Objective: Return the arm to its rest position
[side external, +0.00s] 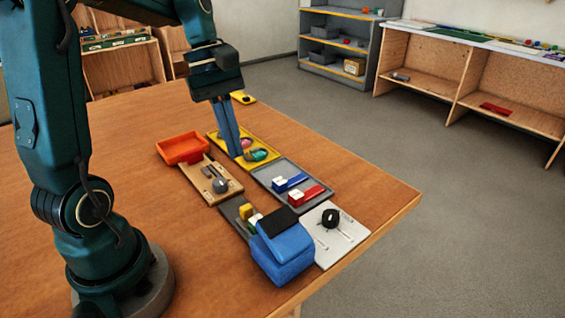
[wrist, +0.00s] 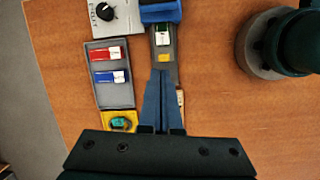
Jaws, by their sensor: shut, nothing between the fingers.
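My gripper (side external: 237,154) points down over the yellow tray (side external: 214,134) in the side view, its long blue fingers together and empty. In the wrist view my gripper (wrist: 162,74) shows as two blue fingers side by side. The yellow tray holds a green piece (side external: 259,155) and a pinkish piece (side external: 246,143) near the fingertips. I cannot tell whether the tips touch anything. The yellow tray's corner also shows in the wrist view (wrist: 106,127), with the rest hidden by my gripper body.
Close around stand an orange tray (side external: 182,148), a wooden tray (side external: 192,175) with a grey tool, a grey tray (side external: 312,180) with red and blue blocks, a blue box (side external: 283,255) and a white panel (side external: 345,240) with a black knob. The table's left part is clear.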

